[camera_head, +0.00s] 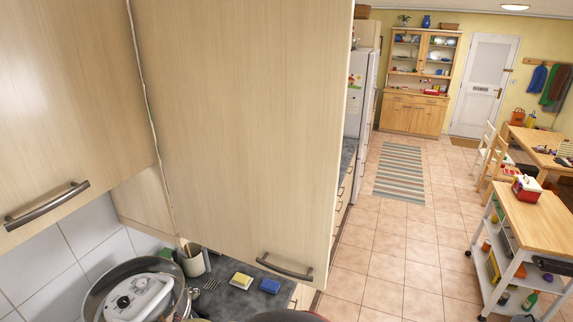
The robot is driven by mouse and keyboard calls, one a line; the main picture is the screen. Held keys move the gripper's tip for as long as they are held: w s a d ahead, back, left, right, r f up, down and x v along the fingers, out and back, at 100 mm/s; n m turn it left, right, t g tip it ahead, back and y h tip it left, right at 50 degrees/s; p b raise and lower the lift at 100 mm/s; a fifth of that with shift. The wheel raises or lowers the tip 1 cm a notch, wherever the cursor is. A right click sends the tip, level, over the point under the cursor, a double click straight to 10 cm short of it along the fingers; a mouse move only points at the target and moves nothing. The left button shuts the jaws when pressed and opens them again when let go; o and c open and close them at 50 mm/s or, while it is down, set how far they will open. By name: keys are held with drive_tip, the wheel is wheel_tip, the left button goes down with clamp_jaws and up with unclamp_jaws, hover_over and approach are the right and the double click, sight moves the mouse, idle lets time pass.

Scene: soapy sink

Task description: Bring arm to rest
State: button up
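My gripper and arm cannot be made out in the head view, so I cannot see whether the gripper holds anything. Light wood cupboards (235,110) fill the left and middle of the view. At the bottom left, a white object with a round black knob (138,297) sits at a large round metal vessel (95,290). I cannot tell what the white object is. The sink's inside is hidden.
The dark worktop (232,298) holds a yellow sponge (241,281), a blue sponge (270,286) and a utensil pot (194,262). Cupboards hang close overhead. The tiled floor (400,240) is open. A wooden trolley (535,215) stands at right.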

drive_tip(key=s+d+f+m+g+b, duration=0.1)
drive_tip(key=s+d+f+g+b, duration=0.1)
drive_tip(key=s+d+g+b, duration=0.5)
drive_tip(key=s+d+f+g+b, duration=0.1)
drive_tip(key=s+d+f+b, duration=0.3)
drive_tip(key=d, duration=0.6)
drive_tip(key=s+d+f+m+t+h+b, duration=0.1)
drive_tip(key=s+d+f+m+b, duration=0.1)
drive_tip(key=d+b, duration=0.5)
drive_tip(key=s+d+f+m+t+h+b, duration=0.1)
drive_tip(key=d+b, duration=0.6)
drive_tip(key=d, duration=0.8)
drive_tip(key=s+d+f+m+t+h+b, duration=0.1)
drive_tip(key=s+d+f+m+h+b, duration=0.1)
drive_tip(key=d+b, duration=0.5)
drive_tip(key=s+d+f+m, duration=0.1)
drive_tip(key=d+f, duration=0.1)
drive_tip(key=d, duration=0.2)
drive_tip(key=shift+d+f+t, duration=0.2)
drive_tip(key=shift+f+t, duration=0.15)
drive_tip(key=shift+t, duration=0.05)
drive_tip(key=shift+s+a, duration=0.1)
